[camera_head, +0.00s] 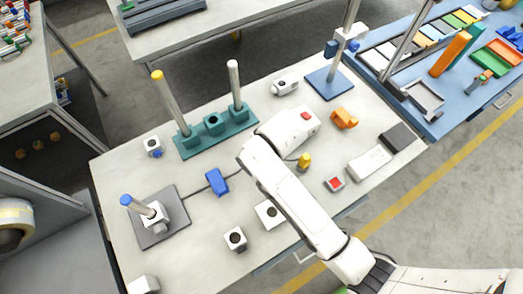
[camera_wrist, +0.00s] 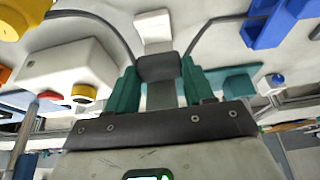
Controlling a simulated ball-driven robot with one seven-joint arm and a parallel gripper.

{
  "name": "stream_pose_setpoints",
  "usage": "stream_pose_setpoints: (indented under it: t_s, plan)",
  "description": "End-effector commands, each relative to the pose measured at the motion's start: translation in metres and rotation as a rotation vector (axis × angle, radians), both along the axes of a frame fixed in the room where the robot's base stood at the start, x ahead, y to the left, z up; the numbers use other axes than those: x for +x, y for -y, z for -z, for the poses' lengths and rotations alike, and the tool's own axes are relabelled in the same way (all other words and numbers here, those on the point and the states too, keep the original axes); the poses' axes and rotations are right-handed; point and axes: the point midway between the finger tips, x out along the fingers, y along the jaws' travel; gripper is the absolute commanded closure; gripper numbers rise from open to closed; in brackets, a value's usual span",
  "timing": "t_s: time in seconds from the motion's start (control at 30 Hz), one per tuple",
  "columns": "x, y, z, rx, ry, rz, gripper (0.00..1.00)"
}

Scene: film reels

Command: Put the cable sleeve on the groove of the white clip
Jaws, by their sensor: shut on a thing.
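In the wrist view, my gripper (camera_wrist: 159,72) has two teal fingers shut on the dark grey cable sleeve (camera_wrist: 160,67). The dark cable (camera_wrist: 105,22) arches into the sleeve from both sides. A white clip (camera_wrist: 153,28) shows just beyond the sleeve, above it in the picture. Its groove is not clearly visible, and I cannot tell whether the sleeve touches the clip. In the head view, my white arm hides the gripper, the sleeve and the clip. A short stretch of cable (camera_head: 196,191) shows left of the blue block.
A blue block (camera_head: 217,181) and a yellow piece (camera_head: 304,160) stand on either side of my arm's end. A white box with a red button (camera_head: 290,128) and a teal base with posts (camera_head: 213,127) are behind.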

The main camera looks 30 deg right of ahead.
Motion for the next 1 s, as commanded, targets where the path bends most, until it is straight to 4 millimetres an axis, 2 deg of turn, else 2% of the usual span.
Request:
stream_pose_setpoints:
  t_s: [0.3, 1.0]
  plan:
    - [0.004, 0.003, 0.034, 0.0, -0.001, 0.0, 0.82]
    - [0.004, 0.002, 0.048, 0.0, 0.0, -0.001, 0.82]
